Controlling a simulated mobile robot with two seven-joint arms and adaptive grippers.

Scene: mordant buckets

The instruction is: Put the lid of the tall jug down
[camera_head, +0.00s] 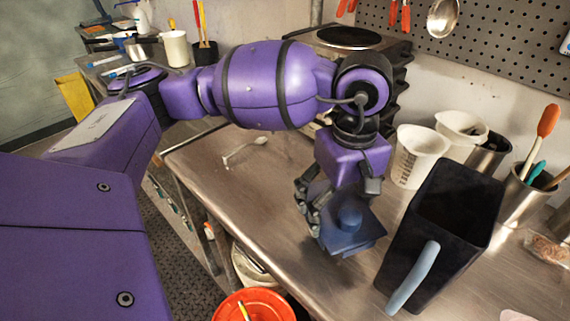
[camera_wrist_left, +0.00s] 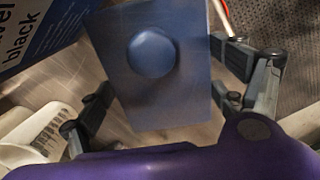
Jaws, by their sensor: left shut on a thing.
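The tall jug (camera_head: 447,238) is black and square-sided with a grey-blue handle; it stands upright with its top open on the steel table. The lid (camera_head: 347,238) is a dark blue square plate with a round knob. My left gripper (camera_head: 322,222) is shut on the lid and holds it left of the jug, apart from it. In the left wrist view the lid (camera_wrist_left: 151,88) lies between the fingers, knob facing the camera, and the jug's lettered side (camera_wrist_left: 42,38) is at upper left. I cannot tell whether the lid touches the table. My right gripper is not in view.
White tubs (camera_head: 418,157) and a metal can with tools (camera_head: 522,196) stand behind the jug. A spoon (camera_head: 246,149) lies on the steel table (camera_head: 215,180), whose left part is mostly clear. An orange bucket (camera_head: 253,306) is below the front edge.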

